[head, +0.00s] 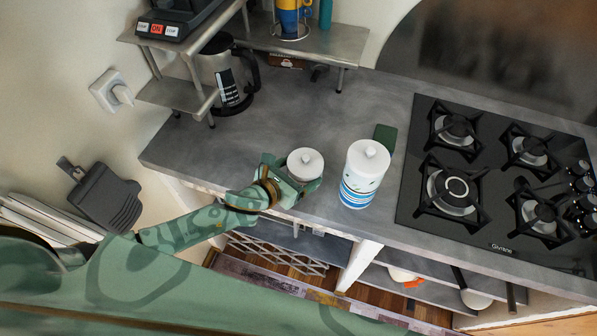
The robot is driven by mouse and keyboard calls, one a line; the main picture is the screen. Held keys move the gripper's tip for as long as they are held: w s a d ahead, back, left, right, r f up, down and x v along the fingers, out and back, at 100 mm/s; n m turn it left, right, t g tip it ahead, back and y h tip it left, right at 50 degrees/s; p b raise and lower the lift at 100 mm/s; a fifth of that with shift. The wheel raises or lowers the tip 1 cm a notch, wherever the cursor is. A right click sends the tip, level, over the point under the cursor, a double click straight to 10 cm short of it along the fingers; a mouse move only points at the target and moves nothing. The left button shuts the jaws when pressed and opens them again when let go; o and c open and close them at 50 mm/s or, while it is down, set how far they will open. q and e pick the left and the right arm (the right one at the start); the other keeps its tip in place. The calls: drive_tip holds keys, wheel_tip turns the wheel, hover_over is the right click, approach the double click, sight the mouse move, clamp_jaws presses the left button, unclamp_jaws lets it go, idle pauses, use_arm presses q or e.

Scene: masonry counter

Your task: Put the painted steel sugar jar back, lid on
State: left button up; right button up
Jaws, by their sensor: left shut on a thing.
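My left gripper (296,182) is shut around a white-lidded jar (305,163) at the counter's front edge. Its round white lid with a small knob shows from above and sits on top. The jar's body is mostly hidden by the gripper, so I cannot tell its paint or whether its base touches the counter. A second, taller white jar (359,187) with blue bands stands upright to the right, with a knobbed white lid (369,157) on it. I cannot tell from the markings which is the sugar jar. My right gripper is not in view.
A dark green square (385,137) lies behind the banded jar. A black gas hob (490,180) fills the right. A metal shelf (180,95) with a coffee pot (226,75) stands at the back left. The grey counter (265,120) between is clear.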

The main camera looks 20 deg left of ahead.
use_arm(q)
drive_tip(key=shift+f, duration=0.1)
drive_tip(key=o, duration=1.2)
drive_tip(key=shift+c, duration=0.2)
drive_tip(key=shift+s+r, duration=0.1)
drive_tip(key=shift+r, duration=0.1)
drive_tip(key=p+v, duration=0.1)
drive_tip(key=v, duration=1)
drive_tip(key=shift+s+a, duration=0.2)
drive_tip(key=shift+s, duration=0.15)
